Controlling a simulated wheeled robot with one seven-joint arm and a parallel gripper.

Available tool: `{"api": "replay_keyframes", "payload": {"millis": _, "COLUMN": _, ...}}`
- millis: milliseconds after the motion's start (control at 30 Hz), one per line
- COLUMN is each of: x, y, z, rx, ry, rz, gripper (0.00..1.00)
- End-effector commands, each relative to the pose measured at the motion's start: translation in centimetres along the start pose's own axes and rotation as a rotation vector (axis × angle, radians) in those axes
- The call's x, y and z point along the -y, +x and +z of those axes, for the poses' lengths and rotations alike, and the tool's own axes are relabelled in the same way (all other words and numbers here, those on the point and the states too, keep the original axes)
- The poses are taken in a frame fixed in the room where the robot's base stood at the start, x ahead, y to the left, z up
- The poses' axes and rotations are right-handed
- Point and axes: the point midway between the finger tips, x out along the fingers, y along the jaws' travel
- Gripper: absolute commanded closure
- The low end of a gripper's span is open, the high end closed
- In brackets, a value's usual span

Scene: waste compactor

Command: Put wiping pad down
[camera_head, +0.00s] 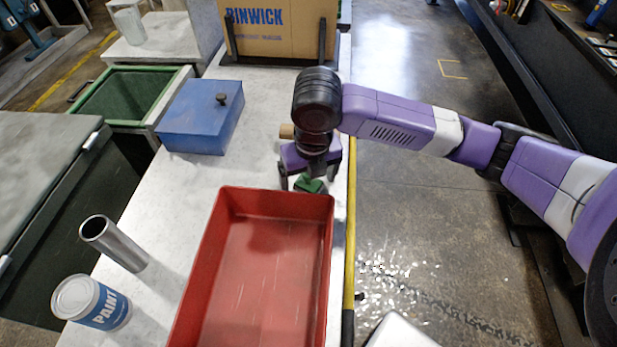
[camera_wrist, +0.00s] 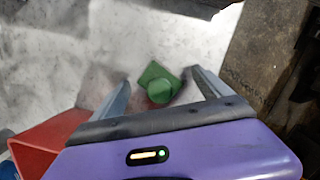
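The wiping pad appears to be the small green block with a round green knob (camera_wrist: 158,84). It lies on the pale counter just beyond the red tray's far edge, and in the head view the green pad (camera_head: 308,185) shows under my gripper (camera_head: 309,176). My gripper points down over it. In the wrist view my gripper (camera_wrist: 161,80) is open, with its two fingers well apart on either side of the pad. Gaps show between the knob and both fingers, so nothing is held. Part of the pad is hidden by my gripper in the head view.
A red tray (camera_head: 325,200) stands close in front of the pad. A blue box (camera_head: 190,130) with a black knob is to the left. A cardboard box (camera_head: 275,40) stands behind. A metal cylinder (camera_head: 118,246) and paint can (camera_head: 103,308) stand at left. The counter's yellow edge (camera_head: 350,230) is at right.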

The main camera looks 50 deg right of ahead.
Motion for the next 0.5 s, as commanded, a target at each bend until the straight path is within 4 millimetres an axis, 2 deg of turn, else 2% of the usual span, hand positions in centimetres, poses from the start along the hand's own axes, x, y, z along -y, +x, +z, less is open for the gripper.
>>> {"api": "replay_keyframes", "payload": {"millis": 333, "x": 0.0, "y": -0.6, "z": 0.1, "rx": 0.000, "ry": 0.000, "rz": 0.000, "gripper": 0.13}}
{"api": "replay_keyframes", "payload": {"millis": 500, "x": 0.0, "y": -3.2, "z": 0.1, "rx": 0.003, "ry": -0.002, "rz": 0.000, "gripper": 0.13}}
